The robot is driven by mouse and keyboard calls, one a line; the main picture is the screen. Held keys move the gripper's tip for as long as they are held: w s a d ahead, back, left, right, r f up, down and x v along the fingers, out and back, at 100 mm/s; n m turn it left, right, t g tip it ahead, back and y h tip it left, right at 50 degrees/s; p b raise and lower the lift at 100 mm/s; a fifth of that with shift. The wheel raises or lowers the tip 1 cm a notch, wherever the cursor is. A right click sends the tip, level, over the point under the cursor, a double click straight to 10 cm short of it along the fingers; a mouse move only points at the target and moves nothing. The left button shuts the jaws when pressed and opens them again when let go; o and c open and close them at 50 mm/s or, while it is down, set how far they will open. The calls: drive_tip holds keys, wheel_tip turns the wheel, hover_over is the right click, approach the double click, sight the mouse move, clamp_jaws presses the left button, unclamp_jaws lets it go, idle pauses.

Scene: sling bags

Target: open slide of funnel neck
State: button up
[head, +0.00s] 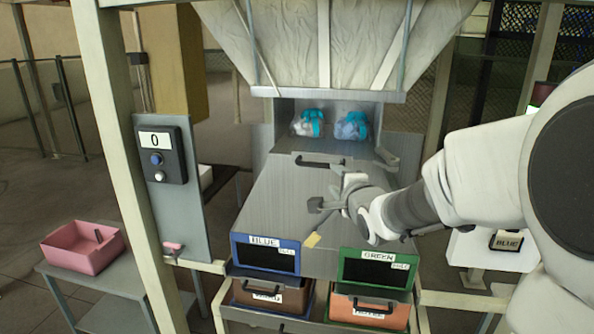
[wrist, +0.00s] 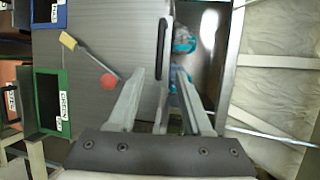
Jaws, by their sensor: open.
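The funnel neck (head: 283,115) is a grey metal box under the wide funnel. Its front shows an opening with two clear bags holding white and blue-teal contents, the left bag (head: 307,123) and the right bag (head: 351,126). Below the opening is a grey plate with a dark bar handle (head: 320,161); the handle also shows in the wrist view (wrist: 162,50). My gripper (head: 335,196) is open and empty in front of the sloping grey chute (head: 285,200). In the wrist view my fingers (wrist: 160,73) point toward the handle, apart from it as far as I can tell.
A blue-framed bin (head: 265,240) and a green-framed bin (head: 378,252) stand at the chute's foot. A yellow-ended paddle (head: 312,240) lies near them. A counter panel (head: 162,156) reading 0 hangs left. A pink tray (head: 84,248) sits on a side table.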

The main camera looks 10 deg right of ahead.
sight(320, 166)
drive_tip(key=w+f+b, duration=0.1)
drive_tip(key=w, duration=0.3)
drive_tip(key=w+b, duration=0.2)
drive_tip(key=w, duration=0.3)
drive_tip(key=w+a+f+b, duration=0.1)
drive_tip(key=w, duration=0.4)
drive_tip(key=shift+a+f+b, duration=0.1)
drive_tip(key=shift+f+b, duration=0.2)
drive_tip(key=shift+b, duration=0.1)
clamp_jaws()
idle(0.8)
